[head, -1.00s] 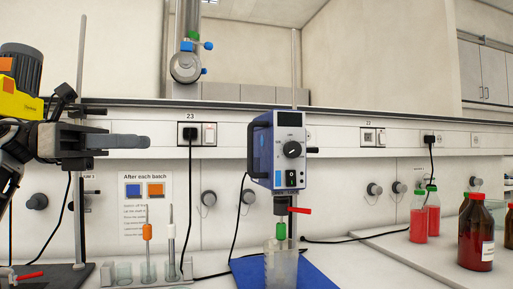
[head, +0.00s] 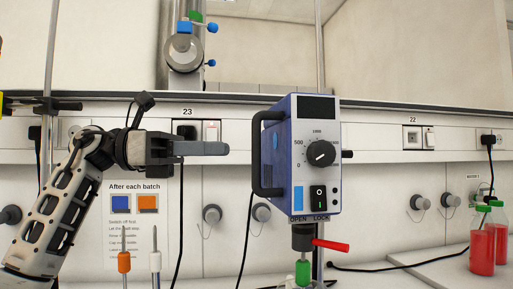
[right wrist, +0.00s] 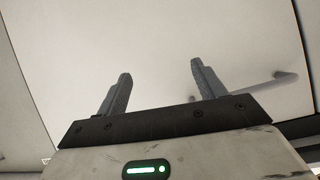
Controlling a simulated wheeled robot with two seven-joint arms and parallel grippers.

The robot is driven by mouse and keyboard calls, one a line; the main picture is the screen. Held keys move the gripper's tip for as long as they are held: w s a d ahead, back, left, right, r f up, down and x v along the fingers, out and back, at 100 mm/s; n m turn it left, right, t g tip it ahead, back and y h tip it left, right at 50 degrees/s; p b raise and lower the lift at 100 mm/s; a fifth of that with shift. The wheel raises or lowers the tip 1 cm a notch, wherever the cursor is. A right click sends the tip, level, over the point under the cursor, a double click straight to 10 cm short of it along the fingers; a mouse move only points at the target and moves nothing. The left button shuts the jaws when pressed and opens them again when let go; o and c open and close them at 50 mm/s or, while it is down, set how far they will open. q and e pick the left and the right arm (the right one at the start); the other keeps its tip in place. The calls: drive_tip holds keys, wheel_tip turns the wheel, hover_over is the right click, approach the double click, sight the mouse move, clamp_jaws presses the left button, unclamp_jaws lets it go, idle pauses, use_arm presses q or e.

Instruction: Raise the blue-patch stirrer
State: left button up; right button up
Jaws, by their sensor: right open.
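The blue stirrer (head: 318,160) has a dial, a dark display and a light-blue patch on its front. It hangs upright on a vertical rod, with a black side handle facing left. Below it are a chuck marked OPEN and LOCK with a red lever (head: 331,245) pointing right, and a green-collared shaft (head: 302,272). My left gripper (head: 226,149) points right, left of the handle and apparently apart from it. Its fingers overlap in the head view, hiding any gap. My right gripper (right wrist: 160,82) shows only in the right wrist view, open and empty.
Orange-collared (head: 124,262) and white-collared (head: 155,262) shafts stand at lower left. Red bottles (head: 482,252) stand at right. A stand rod (head: 48,60) and black cables are near my left arm. A notice (head: 135,205) hangs behind.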

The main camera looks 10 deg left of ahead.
use_arm(q)
hover_over(257, 190)
drive_tip(key=shift+w+a, duration=0.1)
drive_tip(key=shift+w, duration=0.25)
clamp_jaws()
